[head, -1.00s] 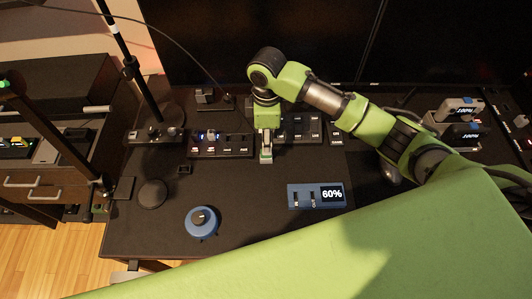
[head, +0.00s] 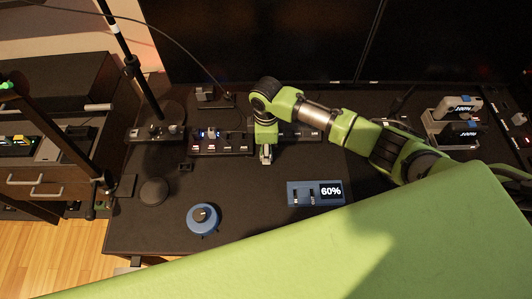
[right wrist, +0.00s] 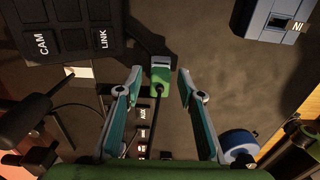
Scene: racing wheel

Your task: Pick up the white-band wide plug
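In the right wrist view a green plug-like piece (right wrist: 160,76) with a pale grey-white band and a dark cable lies between my right gripper's fingers. I cannot tell for sure that it is the white-band wide plug. My right gripper (right wrist: 159,85) is open, with a gap on each side of the piece. In the head view my right gripper (head: 266,154) points down over the dark desk, just in front of the row of black panels; the plug cannot be made out clearly there. My left gripper is not in view.
The dark desk (head: 240,235) holds a blue dial (head: 203,220), a blue box showing 60% (head: 303,193) and a black round puck (head: 153,192). A black switch panel (head: 222,147) lies left of my gripper. Devices showing 100% (head: 462,133) stand at right.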

